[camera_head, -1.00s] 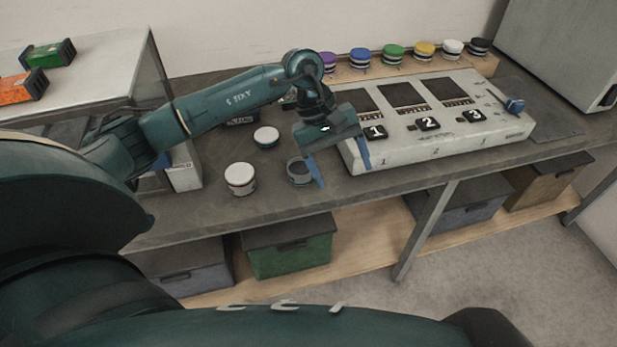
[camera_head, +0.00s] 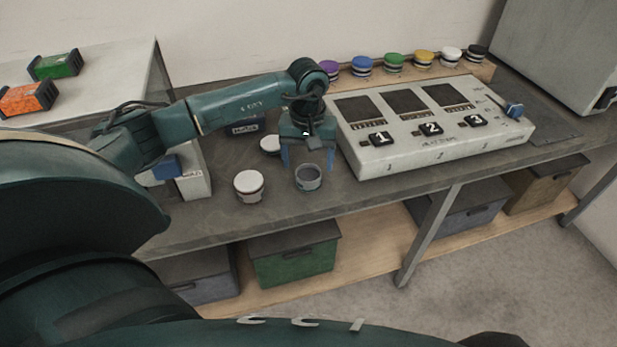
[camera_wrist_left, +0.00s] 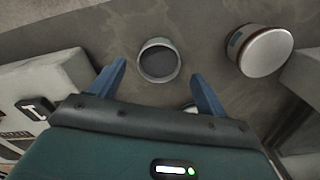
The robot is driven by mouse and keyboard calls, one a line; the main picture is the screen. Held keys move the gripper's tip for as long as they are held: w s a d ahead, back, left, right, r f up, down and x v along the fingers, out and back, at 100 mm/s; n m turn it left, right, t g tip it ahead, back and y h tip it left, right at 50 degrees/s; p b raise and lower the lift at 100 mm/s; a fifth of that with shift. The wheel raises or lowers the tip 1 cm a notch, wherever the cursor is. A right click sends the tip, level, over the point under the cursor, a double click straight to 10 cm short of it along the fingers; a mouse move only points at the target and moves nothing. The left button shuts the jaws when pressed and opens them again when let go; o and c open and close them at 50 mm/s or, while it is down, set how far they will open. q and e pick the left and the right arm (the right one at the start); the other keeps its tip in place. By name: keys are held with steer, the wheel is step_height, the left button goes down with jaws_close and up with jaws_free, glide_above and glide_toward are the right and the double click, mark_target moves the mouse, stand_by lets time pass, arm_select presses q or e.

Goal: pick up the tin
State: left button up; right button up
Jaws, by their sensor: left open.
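An open grey tin (camera_head: 308,178) stands upright on the bench near its front edge, its dark inside showing. A tin with a white lid (camera_head: 249,186) stands to its left. My left gripper (camera_head: 307,160) is open and empty, pointing down just behind the open tin in the head view. In the left wrist view the open tin (camera_wrist_left: 158,62) lies ahead of the gap between the fingertips (camera_wrist_left: 159,72), and the white-lidded tin (camera_wrist_left: 266,53) is off to the right. I cannot tell the gripper's exact height. My right gripper is not in view.
A white round lid or tin top (camera_head: 270,144) sits behind, left of the gripper. A pale numbered panel (camera_head: 440,150) stands close on the right. Several coloured-lidded tins line a wooden rack (camera_head: 400,76) at the back. The bench's front edge is near.

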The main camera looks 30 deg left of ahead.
mark_target(308, 176)
arm_select(q)
step_height(308, 176, down, 5)
steer(key=shift+w+r+p, duration=0.1)
steer(key=shift+p, duration=0.3)
steer(key=c, duration=1.1)
